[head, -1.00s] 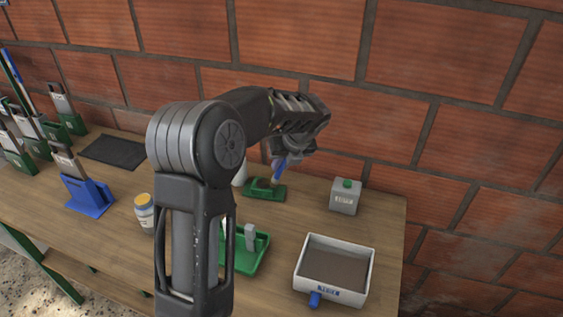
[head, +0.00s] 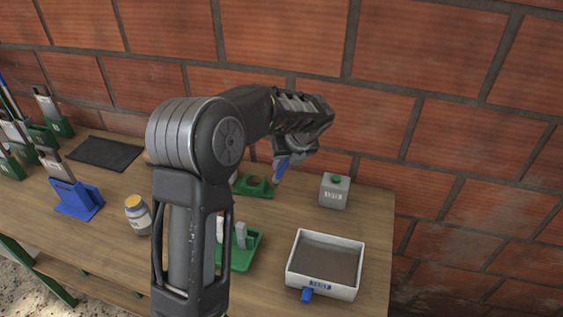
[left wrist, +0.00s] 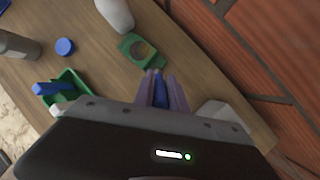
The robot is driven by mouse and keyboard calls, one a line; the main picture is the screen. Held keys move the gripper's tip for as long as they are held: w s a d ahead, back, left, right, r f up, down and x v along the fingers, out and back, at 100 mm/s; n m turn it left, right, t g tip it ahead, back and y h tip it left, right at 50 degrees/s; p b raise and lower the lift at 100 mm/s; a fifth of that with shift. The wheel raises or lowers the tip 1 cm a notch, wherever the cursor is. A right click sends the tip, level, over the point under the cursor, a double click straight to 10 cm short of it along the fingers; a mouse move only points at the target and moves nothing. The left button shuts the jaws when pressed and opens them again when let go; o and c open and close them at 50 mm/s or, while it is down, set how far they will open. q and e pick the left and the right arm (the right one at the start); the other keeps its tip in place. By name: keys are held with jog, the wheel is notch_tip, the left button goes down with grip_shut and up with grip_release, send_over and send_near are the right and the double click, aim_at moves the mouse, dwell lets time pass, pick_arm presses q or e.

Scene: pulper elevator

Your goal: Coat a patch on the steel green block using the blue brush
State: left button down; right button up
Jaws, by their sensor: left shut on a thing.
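My left gripper (head: 286,158) is shut on the blue brush (head: 281,170), above the back of the table; the brush also shows between the fingers in the left wrist view (left wrist: 160,90). A low green holder with a round opening (head: 258,187) lies just left of the brush, seen also in the wrist view (left wrist: 142,50). Green blocks with upright grey plates (head: 52,115) stand at the far left; I cannot tell which one is the steel one. A blue block with a brownish plate (head: 78,198) stands nearer. My right gripper is not in view.
A white tray of dark material (head: 326,284) and a grey green-capped container (head: 335,191) stand right. A yellow-lidded jar (head: 138,214) and dark mat (head: 106,153) are left. A brick wall (head: 440,130) closes the back.

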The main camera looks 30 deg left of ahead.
pick_arm(q)
jog(key=shift+d, duration=0.1)
jog(key=shift+w+d+f+p, duration=0.1)
jog(key=shift+w+d+p, duration=0.2)
jog(key=shift+d, duration=0.5)
jog(key=shift+w+d+p, duration=0.2)
jog(key=shift+w+d, duration=0.05)
jog(key=shift+d, duration=0.55)
jog(key=shift+s+a+p, duration=0.3)
jog(key=shift+a, duration=0.55)
jog(key=shift+s+a+p, duration=0.25)
jog(key=shift+a+p, duration=0.05)
jog(key=shift+a, duration=0.55)
jog(key=shift+f, duration=0.1)
jog(key=shift+a, duration=0.1)
